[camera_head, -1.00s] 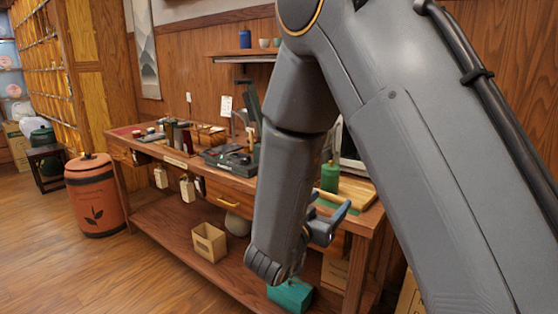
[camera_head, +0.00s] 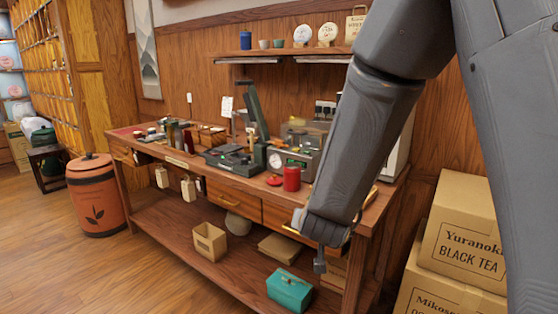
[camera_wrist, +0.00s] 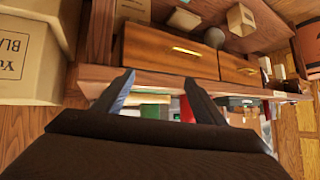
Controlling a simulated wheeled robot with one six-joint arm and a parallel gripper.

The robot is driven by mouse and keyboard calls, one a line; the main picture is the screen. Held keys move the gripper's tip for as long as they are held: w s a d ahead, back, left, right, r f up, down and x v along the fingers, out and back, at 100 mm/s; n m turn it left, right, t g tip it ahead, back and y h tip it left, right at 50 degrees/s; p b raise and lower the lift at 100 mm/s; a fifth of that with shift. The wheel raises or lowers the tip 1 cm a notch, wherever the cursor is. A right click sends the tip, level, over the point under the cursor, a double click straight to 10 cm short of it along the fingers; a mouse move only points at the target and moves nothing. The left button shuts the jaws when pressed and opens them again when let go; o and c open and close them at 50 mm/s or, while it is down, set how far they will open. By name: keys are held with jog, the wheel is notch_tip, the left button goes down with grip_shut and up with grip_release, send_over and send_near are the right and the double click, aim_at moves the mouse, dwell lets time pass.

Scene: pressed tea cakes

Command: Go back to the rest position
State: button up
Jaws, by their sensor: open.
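My gripper (camera_wrist: 162,92) shows in the wrist view with its two fingers spread apart and nothing between their tips. In the head view my arm hangs down at the right end of the workbench (camera_head: 170,234). The gripper end is in front of the bench's right edge, partly hidden by my forearm. A drawer front (camera_wrist: 168,50) lies beyond the fingers in the wrist view. A red canister (camera_head: 291,178) stands on the bench top, left of my forearm and apart from it.
Tea boxes (camera_head: 462,235) are stacked on the right, near my arm. A terracotta bin (camera_head: 95,196) stands left of the bench. The floor in front is clear.

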jog(key=s+d+n+g, duration=0.1)
jog(key=s+d+g, duration=0.1)
jog(key=s, duration=0.6)
jog(key=s+d+f+n+g+y, duration=0.1)
jog(key=s+d+g, duration=0.2)
jog(key=s, duration=0.6)
jog(key=s+d+n+g, duration=0.1)
jog(key=s+d+g, duration=0.2)
jog(key=s+g, duration=0.2)
jog(key=s, duration=0.3)
jog(key=shift+s+d+f, duration=0.25)
jog(key=shift+f, duration=0.15)
